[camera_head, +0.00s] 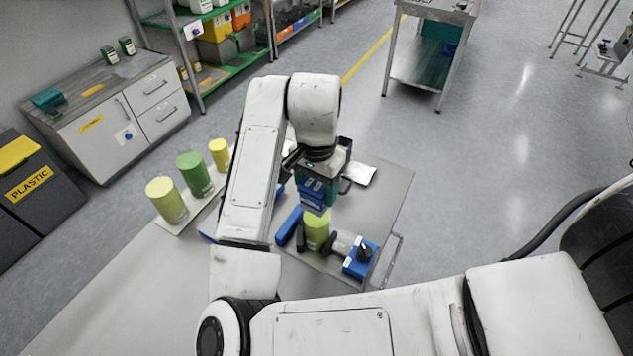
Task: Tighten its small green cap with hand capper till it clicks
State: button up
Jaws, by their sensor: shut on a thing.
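My gripper (318,162) is at the end of my bent arm, over the work table, and it is shut on a blue and teal tool, which looks like the hand capper (313,192). The tool points down over a yellow-green bottle (317,231) standing on the table. The tool's lower end meets or nearly meets the bottle's top; I cannot tell whether they touch. The small green cap is not visible; the tool covers the bottle's top. The fingertips are mostly hidden by the wrist and the tool.
A blue block (289,226) lies left of the bottle, and a blue fixture with a black knob (360,259) sits to its right. Yellow-green and green containers (194,174) stand on a pale board at the left. A white sheet (359,174) lies behind. The table (392,190) is bare at right.

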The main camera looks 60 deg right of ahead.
jog(key=shift+f, duration=0.25)
dwell(0.6)
jog(key=m+b, duration=0.3)
jog(key=m, duration=0.2)
jog(key=shift+f+m, duration=0.1)
jog(key=shift+m, duration=0.9)
jog(key=shift+b, duration=0.35)
jog(key=m+b, duration=0.2)
jog(key=m, duration=0.1)
jog(key=shift+m, duration=0.4)
jog(key=shift+m+b, duration=0.8)
jog(key=shift+m, duration=1.1)
